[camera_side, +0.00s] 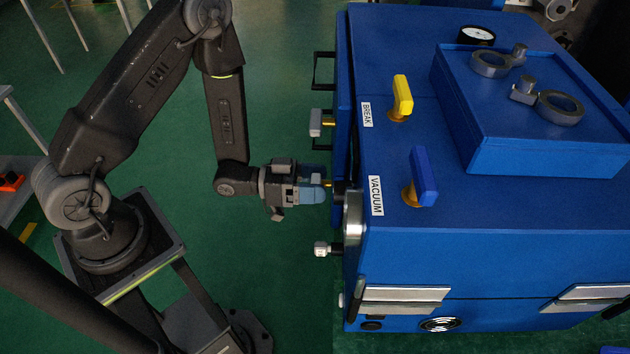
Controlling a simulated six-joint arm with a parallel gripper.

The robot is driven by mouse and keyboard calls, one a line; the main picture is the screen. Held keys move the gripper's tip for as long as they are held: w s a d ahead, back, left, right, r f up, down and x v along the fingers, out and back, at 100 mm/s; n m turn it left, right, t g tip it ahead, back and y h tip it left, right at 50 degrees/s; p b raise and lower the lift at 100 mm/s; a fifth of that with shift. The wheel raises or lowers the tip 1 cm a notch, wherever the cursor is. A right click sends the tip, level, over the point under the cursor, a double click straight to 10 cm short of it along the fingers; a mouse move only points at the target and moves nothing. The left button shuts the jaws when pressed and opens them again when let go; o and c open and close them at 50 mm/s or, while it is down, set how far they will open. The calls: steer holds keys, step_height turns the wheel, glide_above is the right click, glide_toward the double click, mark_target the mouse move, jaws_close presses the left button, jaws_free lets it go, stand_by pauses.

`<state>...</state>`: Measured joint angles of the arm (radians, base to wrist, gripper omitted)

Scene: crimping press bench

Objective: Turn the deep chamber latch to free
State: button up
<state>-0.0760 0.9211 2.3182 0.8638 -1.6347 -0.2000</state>
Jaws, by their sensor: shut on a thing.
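My gripper (318,188) reaches level from the left to the front side of the blue machine. It is shut on a small latch (328,184) there. Only a bit of brass colour shows at the fingertips, and a dark mount joins it to the machine. The fingers hide most of the latch, so I cannot tell which way it is turned. No label for the deep chamber shows in this view.
A grey knob (316,122) on a brass stem sticks out above my gripper, and a white knob (321,249) below it. A yellow lever (403,95) by BREAK and a blue lever (424,177) by VACUUM stand on top.

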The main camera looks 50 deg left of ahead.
steer(key=n, duration=1.1)
steer(key=shift+f, duration=0.1)
steer(key=shift+n, duration=1.8)
steer(key=o, duration=0.9)
steer(key=shift+o, duration=0.2)
steer(key=shift+a, duration=0.1)
steer(key=v, duration=1.3)
steer(key=shift+s+a, duration=0.25)
